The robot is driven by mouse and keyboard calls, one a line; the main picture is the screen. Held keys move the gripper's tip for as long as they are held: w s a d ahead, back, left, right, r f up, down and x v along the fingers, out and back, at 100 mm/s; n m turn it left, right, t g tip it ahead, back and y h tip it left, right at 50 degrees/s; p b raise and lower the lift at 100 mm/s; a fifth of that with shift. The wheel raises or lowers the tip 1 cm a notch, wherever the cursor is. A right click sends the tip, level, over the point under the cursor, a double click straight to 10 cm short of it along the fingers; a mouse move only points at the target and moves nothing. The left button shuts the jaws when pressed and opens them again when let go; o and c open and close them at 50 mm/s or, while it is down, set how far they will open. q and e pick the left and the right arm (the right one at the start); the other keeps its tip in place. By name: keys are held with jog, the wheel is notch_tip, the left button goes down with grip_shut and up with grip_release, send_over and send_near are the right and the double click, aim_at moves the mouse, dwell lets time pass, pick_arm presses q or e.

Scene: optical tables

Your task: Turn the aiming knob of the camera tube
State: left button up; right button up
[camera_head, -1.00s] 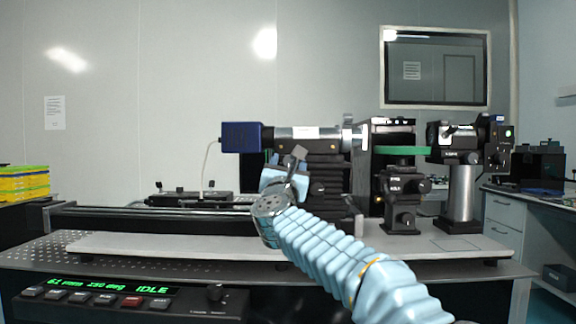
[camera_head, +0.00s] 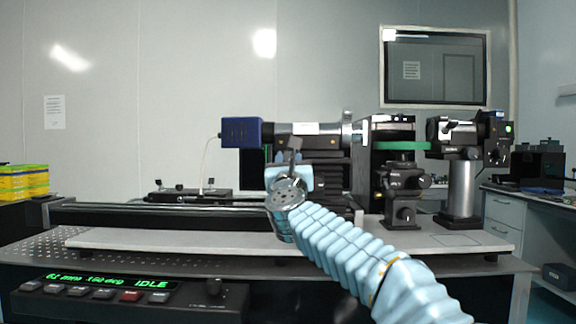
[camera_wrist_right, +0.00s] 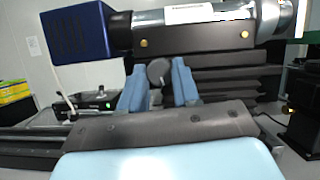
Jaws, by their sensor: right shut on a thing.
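The camera tube is a silver cylinder (camera_head: 287,130) with a blue camera body (camera_head: 241,132) at its left end. It lies level on a dark ribbed stand. In the right wrist view, the blue body (camera_wrist_right: 72,35) and the silver tube (camera_wrist_right: 185,14) show above the gripper. The dark round aiming knob (camera_wrist_right: 158,72) sits below the tube between two pale blue fingers. My right gripper (camera_wrist_right: 158,88) is shut on the knob; it also shows in the head view (camera_head: 290,166). There my gripper hides the knob. My left gripper is not in view.
A control box (camera_head: 130,296) with a green display reading IDLE stands at the front left. Black mounts (camera_head: 403,190) and a silver post (camera_head: 461,190) stand to the right, close to my arm.

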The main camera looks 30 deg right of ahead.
jog(key=shift+s+d+n+t+y+p, duration=0.1)
jog(key=shift+n+t+y+p, duration=0.15)
jog(key=shift+n+y, duration=0.75)
jog(key=shift+w+n+t+y+p, duration=0.15)
jog(key=shift+n+y, duration=0.25)
jog(key=shift+n, duration=1.2)
jog(key=shift+s+d+n+t+y+p, duration=0.1)
jog(key=shift+s+n+t+y+p, duration=0.15)
jog(key=shift+n+y, duration=0.75)
jog(key=shift+w+n+h, duration=0.1)
jog(key=shift+n+h, duration=0.2)
jog(key=shift+n, duration=0.2)
jog(key=o, duration=1.1)
jog(key=shift+c, duration=0.2)
jog(key=shift+a, duration=0.1)
jog(key=b+v, duration=0.2)
jog(key=v, duration=1.1)
jog(key=shift+s+b, duration=0.35)
jog(key=shift+b, duration=0.05)
